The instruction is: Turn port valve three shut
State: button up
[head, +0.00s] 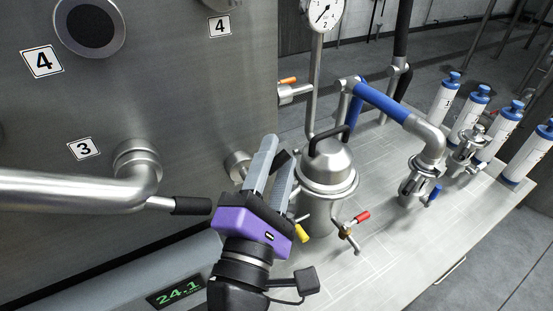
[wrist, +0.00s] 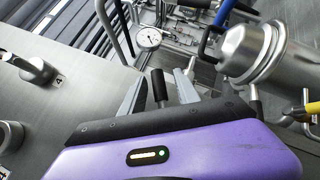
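A steel panel (head: 190,75) carries a small "3" label (head: 84,149) above left of a flanged pipe elbow (head: 137,175). A lever with a black grip (head: 190,205) sticks out to the right of that elbow. A second flanged stub (head: 238,163) sits further right, partly behind my gripper (head: 272,168). My gripper's two grey fingers are apart. In the wrist view a black handle (wrist: 160,88) stands between the fingers, with gaps visible on both sides. The valve body under this handle is hidden, and I cannot read its number.
A domed steel vessel (head: 328,165) with a black handle stands just right of my gripper. A red-handled tap (head: 350,226) and a blue-sleeved pipe (head: 385,100) are further right. Several numbered white bottles (head: 444,98) line the bench's far edge. A green-digit display (head: 178,292) is low in front.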

jog(key=b+v, duration=0.1)
jog(key=v, duration=0.6)
jog(key=shift+s+b, duration=0.3)
jog(key=shift+s, duration=0.1)
jog(key=shift+a+f, duration=0.1)
